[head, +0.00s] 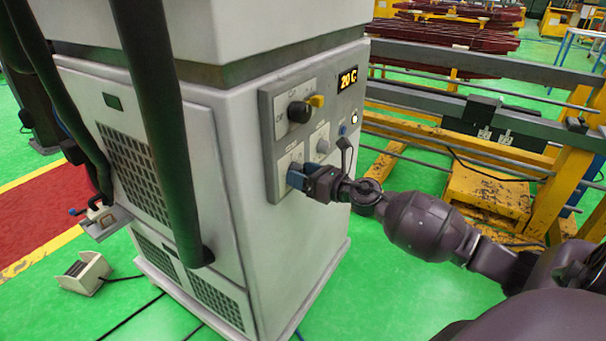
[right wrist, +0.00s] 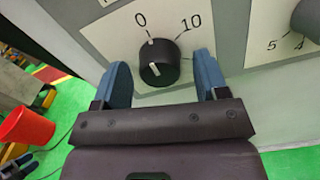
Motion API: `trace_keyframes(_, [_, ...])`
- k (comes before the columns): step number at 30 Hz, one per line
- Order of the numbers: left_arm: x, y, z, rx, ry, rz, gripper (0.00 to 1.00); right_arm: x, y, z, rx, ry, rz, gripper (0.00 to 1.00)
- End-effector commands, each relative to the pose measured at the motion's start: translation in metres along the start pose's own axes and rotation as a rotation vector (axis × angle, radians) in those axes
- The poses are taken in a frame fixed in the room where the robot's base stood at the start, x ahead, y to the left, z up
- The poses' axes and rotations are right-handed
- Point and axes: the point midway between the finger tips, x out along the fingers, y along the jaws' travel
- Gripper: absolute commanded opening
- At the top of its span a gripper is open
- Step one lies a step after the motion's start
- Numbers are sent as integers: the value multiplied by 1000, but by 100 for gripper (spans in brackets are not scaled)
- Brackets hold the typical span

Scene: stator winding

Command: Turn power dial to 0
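The power dial (right wrist: 160,62) is a round black knob on a pale panel plate, marked 0 at its upper left and 10 at its upper right. A short white line shows on its face; I cannot tell exactly which mark it points at. My right gripper (right wrist: 162,66) is open, with one blue finger on each side of the dial and gaps visible between fingers and knob. In the head view my right gripper (head: 297,176) is at the lower left of the control panel and hides the dial.
Thick black tubes hang at left. Yellow racks (head: 490,190) stand to the right.

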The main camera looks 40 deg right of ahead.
Motion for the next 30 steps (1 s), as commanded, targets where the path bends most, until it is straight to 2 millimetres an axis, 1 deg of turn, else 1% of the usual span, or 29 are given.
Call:
trace_keyframes(7, [0, 0, 0, 0, 0, 0, 68, -2, 0, 1, 1, -1, 0, 67])
trace_keyframes(11, [0, 0, 2, 0, -2, 0, 68, -11, 0, -1, 2, 0, -1, 67])
trace_keyframes(14, [1, 0, 3, 0, -4, 0, 68, -24, 0, -1, 2, 1, -1, 67])
trace_keyframes(24, [4, 1, 5, 1, -4, 2, 68, -77, 0, -2, 3, 1, -2, 67])
trace_keyframes(30, [5, 2, 1, 2, 5, 3, 68, -99, 0, -1, 2, 1, 0, 67])
